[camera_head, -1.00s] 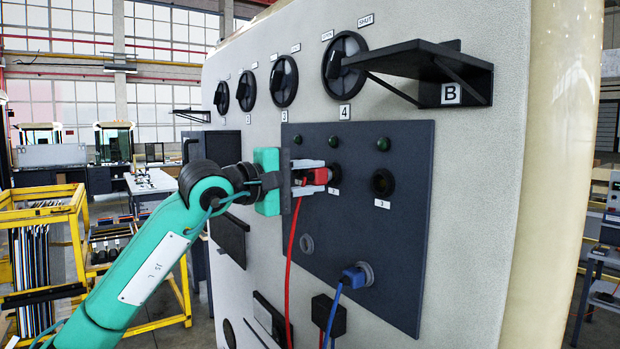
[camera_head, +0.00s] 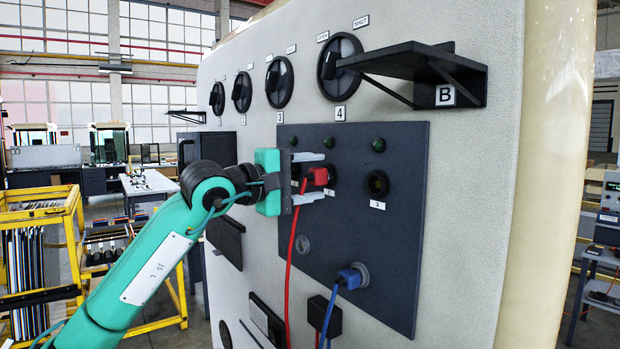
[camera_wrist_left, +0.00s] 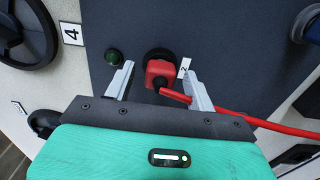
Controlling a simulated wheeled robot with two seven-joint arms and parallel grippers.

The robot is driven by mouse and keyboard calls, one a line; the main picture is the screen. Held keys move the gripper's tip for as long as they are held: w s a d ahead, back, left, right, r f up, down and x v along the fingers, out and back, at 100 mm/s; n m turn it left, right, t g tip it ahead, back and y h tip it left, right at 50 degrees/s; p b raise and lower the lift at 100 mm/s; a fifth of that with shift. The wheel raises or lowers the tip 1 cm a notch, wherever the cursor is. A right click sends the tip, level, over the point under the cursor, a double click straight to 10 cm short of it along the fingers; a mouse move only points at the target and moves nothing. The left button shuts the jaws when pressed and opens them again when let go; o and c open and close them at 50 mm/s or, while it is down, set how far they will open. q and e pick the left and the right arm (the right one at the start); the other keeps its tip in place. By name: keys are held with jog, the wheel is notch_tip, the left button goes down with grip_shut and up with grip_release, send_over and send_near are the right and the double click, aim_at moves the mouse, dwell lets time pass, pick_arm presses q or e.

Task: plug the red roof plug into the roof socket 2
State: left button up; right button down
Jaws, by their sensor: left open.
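The red roof plug (camera_head: 319,177) sits at the socket labelled 2 on the dark panel, its red cable hanging down. In the left wrist view the plug (camera_wrist_left: 159,73) lies against the black ring of roof socket 2 (camera_wrist_left: 160,54), beside the "2" label. It looks seated and straight, though its front end is hidden. My left gripper (camera_head: 311,177) is open around the plug. In the left wrist view its fingers stand apart on both sides of the plug, with visible gaps and no contact. My right gripper is in neither view.
Socket 3 (camera_head: 377,183) is empty to the right. A blue plug (camera_head: 350,278) sits in a lower socket. A black shelf marked B (camera_head: 420,66) juts out above the panel. Black rotary knobs (camera_head: 340,66) line the wall. A yellow rack (camera_head: 40,218) stands at left.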

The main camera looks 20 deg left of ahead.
pick_arm(q)
jog(key=shift+s+a+f+b, duration=0.1)
jog(key=shift+s+a+b, duration=0.25)
jog(key=shift+s+b, duration=0.1)
jog(key=b+v, duration=0.5)
jog(key=v, duration=0.7)
jog(key=shift+s+a, duration=0.25)
jog(key=shift+s, duration=0.05)
jog(key=o, duration=1)
jog(key=shift+c, duration=0.2)
jog(key=b+v, duration=0.3)
jog(key=v, duration=0.6)
jog(key=shift+b, duration=0.4)
